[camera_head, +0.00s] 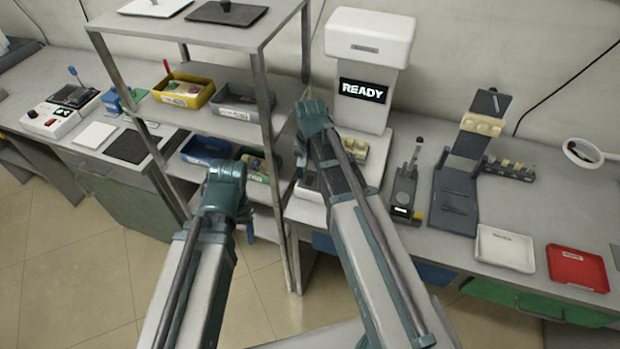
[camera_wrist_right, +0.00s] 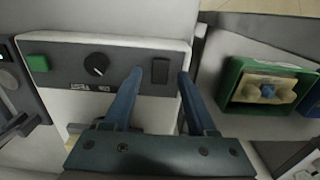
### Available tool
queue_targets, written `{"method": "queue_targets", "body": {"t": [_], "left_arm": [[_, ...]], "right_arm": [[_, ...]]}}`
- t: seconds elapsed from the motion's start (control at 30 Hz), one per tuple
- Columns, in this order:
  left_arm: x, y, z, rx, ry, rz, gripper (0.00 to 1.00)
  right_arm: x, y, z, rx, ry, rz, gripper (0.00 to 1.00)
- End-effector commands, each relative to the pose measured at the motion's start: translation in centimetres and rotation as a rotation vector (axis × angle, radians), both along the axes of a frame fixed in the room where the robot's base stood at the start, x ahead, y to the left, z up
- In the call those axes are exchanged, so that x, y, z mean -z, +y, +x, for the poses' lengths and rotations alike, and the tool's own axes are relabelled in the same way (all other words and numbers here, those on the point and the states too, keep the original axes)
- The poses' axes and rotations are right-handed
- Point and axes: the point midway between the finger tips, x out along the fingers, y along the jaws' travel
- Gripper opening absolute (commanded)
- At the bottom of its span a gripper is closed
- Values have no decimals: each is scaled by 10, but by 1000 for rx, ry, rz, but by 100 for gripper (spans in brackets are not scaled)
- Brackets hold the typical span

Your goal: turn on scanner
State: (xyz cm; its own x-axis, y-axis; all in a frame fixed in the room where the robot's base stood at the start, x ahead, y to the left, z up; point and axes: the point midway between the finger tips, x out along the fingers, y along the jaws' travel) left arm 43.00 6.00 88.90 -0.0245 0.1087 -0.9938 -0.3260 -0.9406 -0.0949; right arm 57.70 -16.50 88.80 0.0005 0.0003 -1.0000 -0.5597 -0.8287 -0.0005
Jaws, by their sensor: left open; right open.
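The scanner appears to be the tall white machine (camera_head: 370,75), whose dark display reads READY in white in the head view. In the right wrist view, a grey front panel (camera_wrist_right: 127,85) on a white housing carries a green button (camera_wrist_right: 38,63), a black knob (camera_wrist_right: 96,65) and a black rocker switch (camera_wrist_right: 160,70). My right gripper (camera_wrist_right: 160,74) is open, its blue fingertips on either side of the rocker switch; contact cannot be told. In the head view my arm mostly hides it. My left gripper (camera_head: 250,235) is open, low before the shelf.
A metal shelf (camera_head: 260,75) with bins stands close left of my right arm. A green bin (camera_wrist_right: 242,85) lies right of the panel in the wrist view. Right on the bench are a dark stand (camera_head: 455,195), white tray (camera_head: 505,249) and red tray (camera_head: 578,268).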

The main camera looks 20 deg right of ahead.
Motion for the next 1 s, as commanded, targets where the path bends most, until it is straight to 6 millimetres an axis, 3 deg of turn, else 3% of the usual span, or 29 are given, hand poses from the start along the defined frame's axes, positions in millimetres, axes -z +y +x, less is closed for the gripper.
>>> {"method": "queue_targets", "body": {"t": [0.2,0.53,1.0], "left_arm": [[-1,0,0,0,0,0,66],[-1,0,0,0,0,0,66],[2,0,0,0,0,0,66]], "right_arm": [[-1,0,0,0,0,0,57],[0,0,0,0,0,0,0],[0,3,-5,-2,-116,-78,0]]}}
